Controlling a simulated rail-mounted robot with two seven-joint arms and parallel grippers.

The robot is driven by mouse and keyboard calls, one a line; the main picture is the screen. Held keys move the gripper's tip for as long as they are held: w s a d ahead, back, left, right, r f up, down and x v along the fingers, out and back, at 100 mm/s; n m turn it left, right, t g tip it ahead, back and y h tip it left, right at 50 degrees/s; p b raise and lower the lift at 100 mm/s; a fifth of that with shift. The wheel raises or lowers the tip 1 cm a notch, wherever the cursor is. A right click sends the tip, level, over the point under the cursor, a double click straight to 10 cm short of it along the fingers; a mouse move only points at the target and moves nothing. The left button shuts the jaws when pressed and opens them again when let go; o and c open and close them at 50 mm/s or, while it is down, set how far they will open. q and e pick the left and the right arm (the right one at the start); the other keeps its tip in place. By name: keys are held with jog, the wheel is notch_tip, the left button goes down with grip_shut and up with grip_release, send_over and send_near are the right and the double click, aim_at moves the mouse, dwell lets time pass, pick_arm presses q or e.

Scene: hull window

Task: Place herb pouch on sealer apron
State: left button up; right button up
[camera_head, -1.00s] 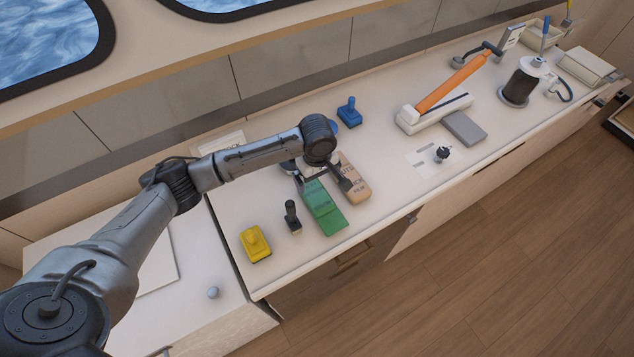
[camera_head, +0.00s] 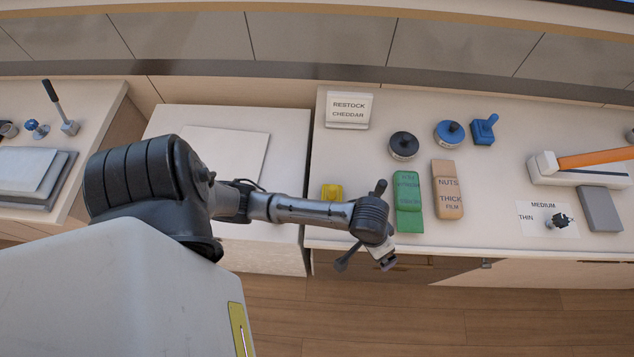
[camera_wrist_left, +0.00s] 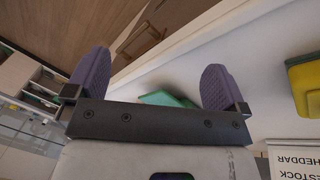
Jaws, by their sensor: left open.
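The green herb pouch (camera_head: 408,202) lies flat on the counter, left of a tan pouch; its label is too blurred to read. Part of the green pouch shows between the fingers in the left wrist view (camera_wrist_left: 165,99), apart from them. My left gripper (camera_head: 364,264) is in front of and left of the pouch, near the counter's front edge. Its two purple fingers (camera_wrist_left: 152,85) are spread and empty in the left wrist view. The sealer apron, a grey flat pad (camera_head: 600,208), sits in front of the white sealer (camera_head: 575,176) with its orange arm, and is bare.
The tan nuts pouch (camera_head: 448,190) lies close beside the green one. A yellow block (camera_head: 332,191), a black-handled stamp (camera_head: 380,188), black (camera_head: 403,145) and blue (camera_head: 449,132) round pieces and a blue stamp (camera_head: 484,129) stand around.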

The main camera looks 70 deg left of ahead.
pick_arm(q)
jog(key=s+a+m, duration=0.1)
jog(key=s, duration=0.3)
jog(key=s+a+r+m+y, duration=0.1)
jog(key=s+a+m, duration=0.1)
jog(key=s, duration=0.3)
jog(key=s+a+m+t+y, duration=0.1)
jog(key=s, duration=0.4)
jog(key=shift+a+r+m, duration=0.25)
jog(key=shift+m, duration=0.05)
